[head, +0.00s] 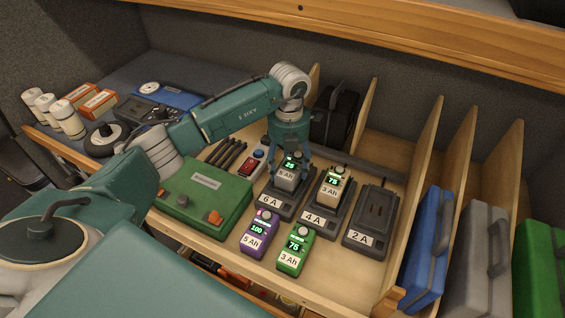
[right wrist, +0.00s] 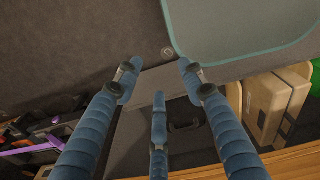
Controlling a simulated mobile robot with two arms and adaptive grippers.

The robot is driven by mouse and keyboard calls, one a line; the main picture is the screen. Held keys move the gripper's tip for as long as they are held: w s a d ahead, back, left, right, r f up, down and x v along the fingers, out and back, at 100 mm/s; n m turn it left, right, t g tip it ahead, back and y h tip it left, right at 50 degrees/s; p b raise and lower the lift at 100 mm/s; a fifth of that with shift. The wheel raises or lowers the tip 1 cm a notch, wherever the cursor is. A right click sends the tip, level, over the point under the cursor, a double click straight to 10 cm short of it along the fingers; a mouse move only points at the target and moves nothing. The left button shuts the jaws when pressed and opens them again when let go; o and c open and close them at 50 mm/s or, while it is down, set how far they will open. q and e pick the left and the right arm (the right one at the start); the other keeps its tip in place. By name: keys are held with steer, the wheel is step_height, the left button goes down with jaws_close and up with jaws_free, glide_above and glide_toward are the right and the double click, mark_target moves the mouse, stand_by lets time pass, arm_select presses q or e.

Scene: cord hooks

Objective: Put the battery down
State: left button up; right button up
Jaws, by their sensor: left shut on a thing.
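My left gripper (head: 291,163) points down and is shut on a grey battery (head: 287,177) marked 5 Ah, its display reading 25. The battery is at the charger marked 6 A (head: 270,202); I cannot tell whether it rests fully in it. A cream battery (head: 331,187) marked 3 Ah, reading 75, is on the 4 A charger (head: 317,220). The 2 A charger (head: 371,220) is empty. A purple battery (head: 258,232), 5 Ah, and a green battery (head: 295,250), 3 Ah, stand in front. My right gripper (right wrist: 157,85) is open and empty in the right wrist view.
A green case (head: 205,203) lies left of the chargers, with a red and blue button box (head: 253,163) behind it. Wooden dividers (head: 425,180) and a blue case (head: 428,245) stand to the right. Bare wood lies in front of the 2 A charger.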

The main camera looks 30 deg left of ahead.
mark_target(287, 161)
arm_select(q)
steer(key=shift+w+a+f, duration=0.2)
steer(key=shift+a, duration=0.2)
steer(key=shift+w+a+f, duration=0.1)
steer(key=shift+w+a, duration=0.05)
steer(key=shift+a, duration=0.05)
steer(key=o, duration=1.5)
steer(key=shift+d, duration=0.1)
steer(key=shift+c, duration=0.2)
steer(key=shift+o, duration=0.6)
steer(key=shift+d, duration=0.4)
steer(key=shift+a+r, duration=0.2)
steer(key=shift+r, duration=0.15)
step_height(287, 161, up, 6)
steer(key=b, duration=0.2)
steer(key=shift+d+r+b, duration=0.1)
steer(key=shift+d+b, duration=0.05)
steer(key=shift+b, duration=0.25)
steer(key=shift+r, duration=0.4)
arm_select(e)
steer(key=shift+w+a+f, duration=0.2)
steer(key=shift+f, duration=0.3)
steer(key=shift+w+a+f, duration=0.2)
steer(key=shift+f, duration=0.25)
steer(key=shift+w+a+f, duration=0.2)
steer(key=shift+f, duration=0.3)
